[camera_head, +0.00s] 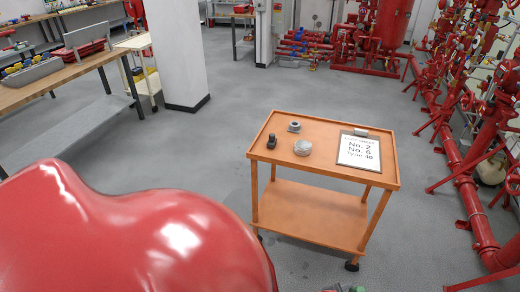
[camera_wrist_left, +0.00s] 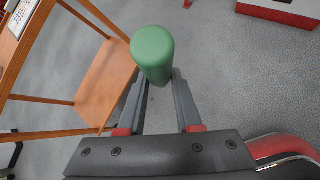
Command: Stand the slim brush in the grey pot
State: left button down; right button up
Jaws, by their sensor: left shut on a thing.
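In the left wrist view my left gripper (camera_wrist_left: 157,80) is shut on a smooth green round-ended rod (camera_wrist_left: 152,48), seen nearly end-on. It is over the floor beside the cart. I see no bristles, so I cannot tell whether this is the slim brush. In the head view a small grey round piece (camera_head: 294,126) stands near the back of the orange cart's top (camera_head: 328,127). It may be the grey pot, but it is too small to be sure. My right gripper is not in view.
The cart top also holds a small dark fitting (camera_head: 272,141), a pale grey round lump (camera_head: 302,148) and a clipboard (camera_head: 359,150). Red pipework (camera_head: 462,180) lines the right side. A workbench (camera_head: 75,75) and a white pillar (camera_head: 177,50) stand at left. Floor behind the cart is clear.

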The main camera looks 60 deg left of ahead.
aim_at(295, 128)
jog(key=i+j+u, duration=0.25)
jog(key=j+u, duration=0.15)
jog(key=j, duration=0.2)
jog(key=i+j+u, duration=0.4)
jog(key=j, duration=0.15)
jog(key=i+j+u, duration=0.45)
jog(key=k, duration=0.1)
